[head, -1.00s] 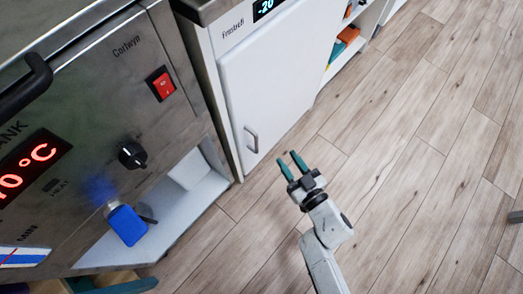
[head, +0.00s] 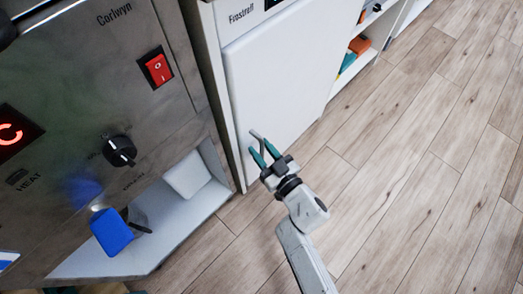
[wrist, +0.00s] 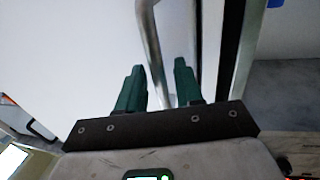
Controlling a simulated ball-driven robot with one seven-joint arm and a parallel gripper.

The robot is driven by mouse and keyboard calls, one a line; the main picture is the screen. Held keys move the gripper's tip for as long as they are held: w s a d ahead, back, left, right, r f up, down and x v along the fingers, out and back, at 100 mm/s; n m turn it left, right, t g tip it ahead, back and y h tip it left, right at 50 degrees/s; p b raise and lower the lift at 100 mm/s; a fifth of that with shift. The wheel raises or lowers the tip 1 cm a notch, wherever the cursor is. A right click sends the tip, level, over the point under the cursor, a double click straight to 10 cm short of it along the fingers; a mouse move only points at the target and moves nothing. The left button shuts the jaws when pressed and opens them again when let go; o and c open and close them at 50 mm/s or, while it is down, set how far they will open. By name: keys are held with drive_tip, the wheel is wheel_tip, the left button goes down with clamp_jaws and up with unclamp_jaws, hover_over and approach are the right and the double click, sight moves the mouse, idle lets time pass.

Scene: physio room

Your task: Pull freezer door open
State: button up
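The freezer door (head: 275,85) is a white panel below the name "Frostrell", and it looks shut. Its grey bar handle (head: 257,138) is near the door's lower left edge, partly hidden behind my fingers. My gripper (head: 263,154) is at the handle, with its two green fingers apart. In the wrist view the handle (wrist: 150,45) runs down into the space between the fingers of my gripper (wrist: 160,78), with a gap showing on either side. I cannot tell whether a finger touches it.
A steel heater unit (head: 75,90) with a red switch (head: 156,68) and a black knob (head: 119,151) stands left of the freezer. A blue object (head: 112,232) is at its open lower shelf. White shelving (head: 372,35) stands beyond the freezer. The wood floor (head: 420,150) at right is clear.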

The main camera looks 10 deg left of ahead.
drive_tip(key=shift+w+a, duration=0.1)
clamp_jaws()
idle(0.3)
